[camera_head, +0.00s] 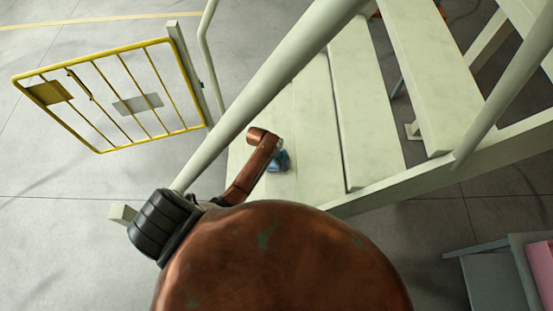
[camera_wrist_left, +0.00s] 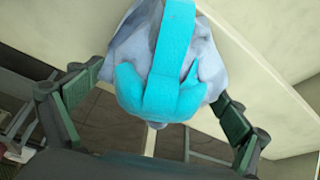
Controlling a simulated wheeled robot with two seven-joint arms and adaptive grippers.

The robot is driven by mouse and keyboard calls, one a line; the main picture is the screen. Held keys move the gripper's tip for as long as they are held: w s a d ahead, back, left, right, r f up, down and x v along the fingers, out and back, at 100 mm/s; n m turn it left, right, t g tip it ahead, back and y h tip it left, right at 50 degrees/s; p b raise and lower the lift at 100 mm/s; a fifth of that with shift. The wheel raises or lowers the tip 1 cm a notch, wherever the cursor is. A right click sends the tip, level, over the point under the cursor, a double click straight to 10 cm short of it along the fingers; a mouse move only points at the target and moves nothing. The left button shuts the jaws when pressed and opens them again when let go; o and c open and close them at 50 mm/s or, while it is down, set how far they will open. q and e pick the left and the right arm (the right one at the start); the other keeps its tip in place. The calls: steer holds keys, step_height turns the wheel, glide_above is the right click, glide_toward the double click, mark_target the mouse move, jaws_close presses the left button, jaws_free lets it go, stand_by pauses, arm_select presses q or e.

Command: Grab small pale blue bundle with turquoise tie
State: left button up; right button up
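The small pale blue bundle (camera_wrist_left: 205,62) with its turquoise tie (camera_wrist_left: 160,90) fills the upper middle of the left wrist view. In the head view the bundle (camera_head: 283,160) is a small blue patch on a pale step, partly hidden by my copper left arm. My left gripper (camera_wrist_left: 158,84) is open, with one dark green finger on each side of the bundle. The fingertips are close to its sides; I cannot tell whether they touch. In the head view the gripper itself is mostly hidden at the arm's end. My right gripper is not in view.
Pale stairs (camera_head: 362,100) rise to the right, with a thick handrail (camera_head: 265,85) crossing close to my left arm. A yellow barrier gate (camera_head: 110,95) stands at the left. A grey box (camera_head: 495,278) with something pink is at the lower right. Grey floor lies open at left.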

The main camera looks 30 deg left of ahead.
arm_select(q)
steer(key=c, duration=0.5)
